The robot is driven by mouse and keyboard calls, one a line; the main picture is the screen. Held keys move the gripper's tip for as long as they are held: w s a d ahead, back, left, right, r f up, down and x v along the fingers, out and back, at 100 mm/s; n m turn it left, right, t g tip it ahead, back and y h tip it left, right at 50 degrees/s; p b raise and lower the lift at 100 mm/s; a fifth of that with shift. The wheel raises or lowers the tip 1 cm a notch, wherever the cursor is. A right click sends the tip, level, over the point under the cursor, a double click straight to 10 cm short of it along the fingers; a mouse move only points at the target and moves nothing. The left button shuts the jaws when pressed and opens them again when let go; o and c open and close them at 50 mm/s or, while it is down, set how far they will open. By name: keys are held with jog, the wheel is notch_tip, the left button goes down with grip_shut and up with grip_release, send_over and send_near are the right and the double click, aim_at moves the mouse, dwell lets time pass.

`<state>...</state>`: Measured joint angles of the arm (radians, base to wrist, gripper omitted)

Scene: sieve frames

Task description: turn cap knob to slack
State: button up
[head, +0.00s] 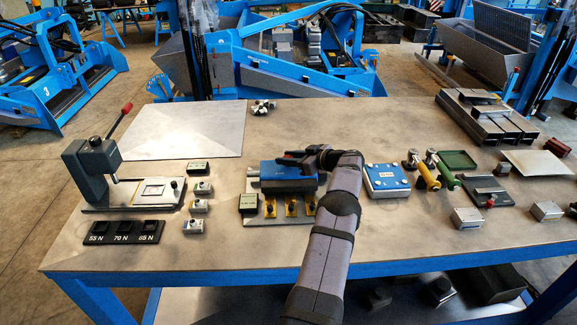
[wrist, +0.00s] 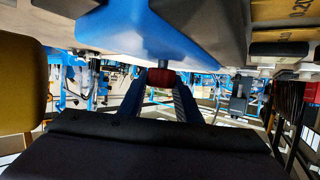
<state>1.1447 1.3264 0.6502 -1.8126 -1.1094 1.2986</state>
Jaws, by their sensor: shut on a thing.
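The blue block-shaped device (head: 272,177) sits on a plate at the middle of the bench. My gripper (head: 288,160) reaches over it from the right, and its dark fingers lie low across the top. In the wrist view my gripper (wrist: 160,88) has its two fingers closed on a small red round piece (wrist: 160,78), which looks like the cap knob. This piece is right by a blue body (wrist: 150,30).
Yellow-marked stations with black knobs (head: 294,208) stand in front of the device. A blue box (head: 388,180) is close on the right. Small grey blocks (head: 198,206) and a lever press (head: 92,165) are on the left. The bare metal sheet (head: 185,128) lies behind.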

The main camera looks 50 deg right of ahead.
jog(key=shift+w+r+n+y+b, duration=0.1)
jog(key=shift+r+n+y+b, duration=0.25)
jog(key=shift+b, duration=0.9)
jog(key=shift+f, duration=0.1)
jog(key=o, duration=1.1)
jog(key=shift+c, duration=0.2)
jog(key=shift+f, duration=0.1)
jog(key=shift+b+v, duration=1.1)
jog(key=shift+v, duration=2.65)
